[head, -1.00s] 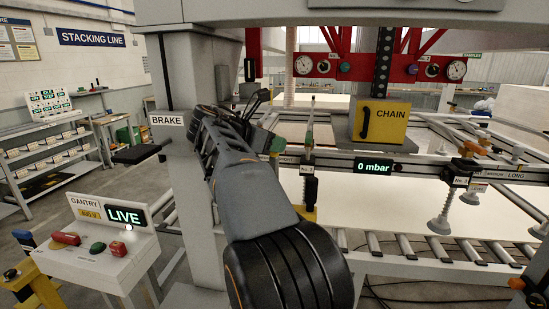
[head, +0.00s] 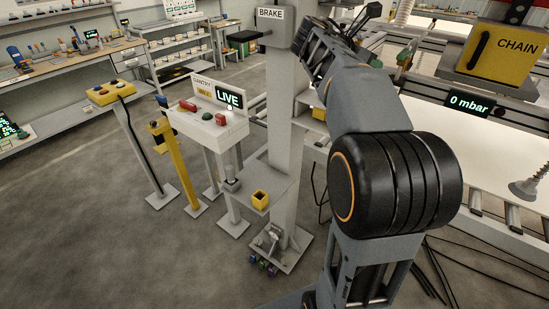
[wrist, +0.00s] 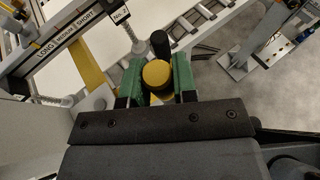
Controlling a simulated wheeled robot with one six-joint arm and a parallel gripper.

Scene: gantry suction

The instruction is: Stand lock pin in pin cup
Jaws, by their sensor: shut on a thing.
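In the wrist view my gripper (wrist: 157,85) has its green fingers shut on the lock pin (wrist: 157,74), whose round yellow end shows between them. A black cylinder just beyond it may be part of the pin; I cannot tell. The pin's lower part is hidden. In the head view a small yellow open-topped box, which looks like the pin cup (head: 260,199), stands on a grey shelf low on the column. My arm is to the right of and above it; the fingers cannot be made out clearly there.
The gantry with the CHAIN box (head: 497,55) and rollers lies right. Open floor is at lower left.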

